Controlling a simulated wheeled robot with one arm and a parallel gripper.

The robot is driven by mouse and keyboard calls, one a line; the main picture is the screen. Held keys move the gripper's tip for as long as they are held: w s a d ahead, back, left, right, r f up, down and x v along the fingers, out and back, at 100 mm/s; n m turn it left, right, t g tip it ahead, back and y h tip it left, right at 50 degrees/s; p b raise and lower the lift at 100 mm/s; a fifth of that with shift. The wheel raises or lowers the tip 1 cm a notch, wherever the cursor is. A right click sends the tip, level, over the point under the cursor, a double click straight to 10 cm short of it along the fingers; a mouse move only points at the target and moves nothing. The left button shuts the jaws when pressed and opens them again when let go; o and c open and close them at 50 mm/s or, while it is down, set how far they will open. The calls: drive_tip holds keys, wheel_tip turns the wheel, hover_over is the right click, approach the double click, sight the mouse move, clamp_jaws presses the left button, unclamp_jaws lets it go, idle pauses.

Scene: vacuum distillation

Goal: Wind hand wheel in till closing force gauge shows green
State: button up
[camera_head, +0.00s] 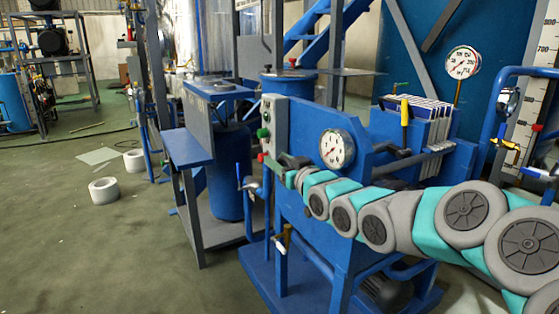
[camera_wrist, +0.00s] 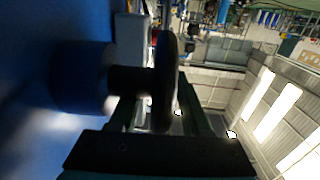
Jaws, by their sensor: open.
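In the wrist view a dark hand wheel (camera_wrist: 166,80) shows nearly edge-on, on a short dark shaft that runs into a blue cylinder (camera_wrist: 80,78). My gripper (camera_wrist: 158,100) is open, its fingers reaching towards the wheel, with the rim seemingly between them. I cannot tell whether they touch it. In the head view my gripper (camera_head: 288,163) is at the left end of the blue press frame, and the wheel cannot be made out there. A round white gauge (camera_head: 337,149) faces out on the frame above my arm. Its needle and colour zone are too small to read.
A control box with green and red buttons (camera_head: 274,125) stands close behind my gripper. A stack of white plates (camera_head: 425,115) and another gauge (camera_head: 463,62) are at the right. A blue drum (camera_head: 229,170) stands left. Open floor lies at the left, with white rolls (camera_head: 104,190).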

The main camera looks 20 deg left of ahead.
clamp_jaws()
idle(0.3)
idle(0.3)
